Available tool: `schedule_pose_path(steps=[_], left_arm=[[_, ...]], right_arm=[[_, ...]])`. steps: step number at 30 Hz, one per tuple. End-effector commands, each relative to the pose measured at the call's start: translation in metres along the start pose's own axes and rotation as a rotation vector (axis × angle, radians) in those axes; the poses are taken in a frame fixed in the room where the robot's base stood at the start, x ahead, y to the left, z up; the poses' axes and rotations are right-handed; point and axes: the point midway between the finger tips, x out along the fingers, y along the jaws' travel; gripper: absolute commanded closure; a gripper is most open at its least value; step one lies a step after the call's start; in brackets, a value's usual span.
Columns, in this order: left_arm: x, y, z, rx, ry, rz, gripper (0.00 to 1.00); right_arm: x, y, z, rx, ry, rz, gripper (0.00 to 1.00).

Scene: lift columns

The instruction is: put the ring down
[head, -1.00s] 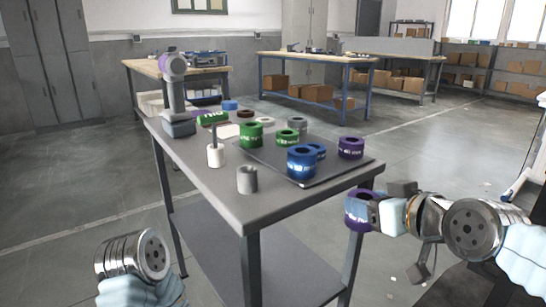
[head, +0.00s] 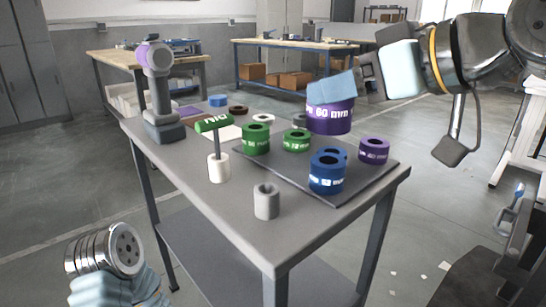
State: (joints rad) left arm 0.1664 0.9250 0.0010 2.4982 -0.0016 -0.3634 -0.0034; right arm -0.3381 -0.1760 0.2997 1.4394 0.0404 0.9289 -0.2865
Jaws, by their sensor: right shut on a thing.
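A purple ring (head: 329,120) with white lettering is in my right gripper (head: 332,92), whose blue-grey fingers are shut on its upper edge. The ring is held above the back right part of the dark mat (head: 373,172), apart from the rings under it. On the mat stand blue rings (head: 327,178) at the front, another purple ring (head: 374,150) at the right and green rings (head: 256,139) at the left and back. My left arm's end shows at the lower left, but its fingers are not in view.
The grey table (head: 215,208) carries a grey hollow cylinder (head: 266,202), a white post with a green-topped rod (head: 219,167) and a grey upright device (head: 162,95). The table's front left corner is mostly bare. Workbenches stand behind, apart from this table.

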Motion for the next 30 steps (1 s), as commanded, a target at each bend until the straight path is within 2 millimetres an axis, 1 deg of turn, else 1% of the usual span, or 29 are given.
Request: schedule_pose_path(steps=[2, 5, 12, 13, 15, 18, 21, 26, 28, 30], left_arm=[[0.0, 0.0, 0.0, 0.0, -0.001, 0.0, 0.05], [0.001, 0.0, 0.0, 0.0, -0.001, 0.0, 0.05], [-0.001, 0.0, 0.0, 0.0, -0.001, 0.0, 0.05], [0.0, 0.0, 0.0, 0.001, -0.001, 0.0, 0.05], [0.005, -0.003, 0.0, -0.001, 0.001, -0.001, 0.05], [0.007, -0.004, -0.001, -0.002, 0.002, -0.003, 0.05], [0.007, -0.005, -0.001, -0.003, 0.003, -0.003, 0.05], [0.008, -0.006, -0.001, -0.004, 0.004, -0.004, 0.05], [0.009, -0.007, -0.002, -0.004, 0.005, -0.004, 0.05], [0.014, -0.01, -0.002, -0.006, 0.006, -0.006, 0.05]], right_arm=[[0.004, 0.002, -0.001, 0.0, 0.001, -0.001, 0.84], [0.022, 0.008, 0.001, 0.001, -0.002, -0.001, 0.84], [0.091, 0.033, 0.004, 0.002, -0.002, -0.002, 0.84], [0.099, 0.036, 0.006, 0.002, -0.002, -0.002, 0.84], [0.116, 0.04, 0.019, 0.001, -0.002, -0.001, 0.84], [0.133, 0.046, 0.028, 0.001, 0.0, -0.001, 0.84], [0.143, 0.049, 0.033, 0.0, 0.002, 0.001, 0.84], [0.152, 0.052, 0.038, 0.0, 0.001, 0.0, 0.84], [0.16, 0.054, 0.043, 0.0, 0.001, 0.0, 0.84], [0.164, 0.053, 0.057, 0.001, 0.001, 0.001, 0.84]])
